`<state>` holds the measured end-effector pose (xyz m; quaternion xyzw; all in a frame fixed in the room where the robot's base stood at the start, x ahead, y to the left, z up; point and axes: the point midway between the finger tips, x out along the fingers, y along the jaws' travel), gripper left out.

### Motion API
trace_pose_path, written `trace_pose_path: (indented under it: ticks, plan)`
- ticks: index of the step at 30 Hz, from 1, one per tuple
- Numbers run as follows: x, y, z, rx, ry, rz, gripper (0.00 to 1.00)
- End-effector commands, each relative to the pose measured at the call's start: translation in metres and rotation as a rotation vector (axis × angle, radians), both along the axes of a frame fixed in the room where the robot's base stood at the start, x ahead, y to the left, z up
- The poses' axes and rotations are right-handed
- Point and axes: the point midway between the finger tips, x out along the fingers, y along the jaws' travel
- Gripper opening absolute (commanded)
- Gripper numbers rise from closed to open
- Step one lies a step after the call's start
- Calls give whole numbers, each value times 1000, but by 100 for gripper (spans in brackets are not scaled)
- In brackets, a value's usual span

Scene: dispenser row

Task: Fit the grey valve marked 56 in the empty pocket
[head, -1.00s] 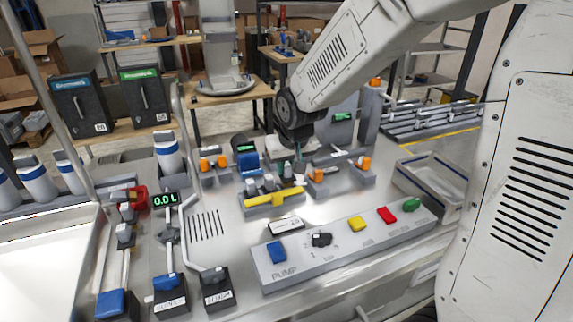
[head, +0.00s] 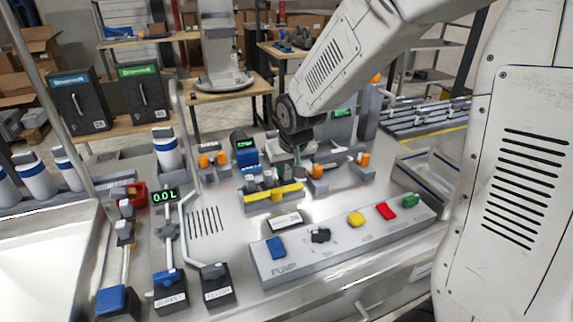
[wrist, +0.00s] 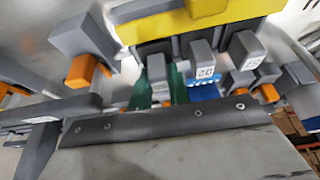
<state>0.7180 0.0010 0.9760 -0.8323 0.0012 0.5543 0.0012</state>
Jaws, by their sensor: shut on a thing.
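My gripper (wrist: 158,92) is shut on a small grey block, which looks like a grey valve (wrist: 157,68), with green pads on both sides of it. I cannot read a number on it. In the head view my gripper (head: 296,165) is low over the far right end of the valve rack (head: 268,207), which has a yellow bar (head: 274,193) along its front. Several grey valves stand along the rack, close beside the held one; a neighbour (wrist: 204,58) bears a small pale label. The empty pocket is not clearly visible; my gripper and the valves hide that part.
Grey fixtures with orange parts (head: 211,159) stand left and right of the rack. A pump panel (head: 335,247) with coloured buttons lies in front. A grey tray (head: 428,178) is at the right. Bare metal counter (head: 235,245) lies between the rack and the levers.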

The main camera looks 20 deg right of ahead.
Motion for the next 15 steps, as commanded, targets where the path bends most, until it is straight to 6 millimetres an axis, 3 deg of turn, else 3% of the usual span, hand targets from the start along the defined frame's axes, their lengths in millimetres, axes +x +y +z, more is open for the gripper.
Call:
trace_pose_path:
  ticks: [4,5,7,15]
  plan:
    - [0,0,-6,0,1,0,0]
    - [0,0,-5,0,0,0,26]
    - [0,0,-5,0,0,0,43]
    - [0,0,-4,0,0,0,43]
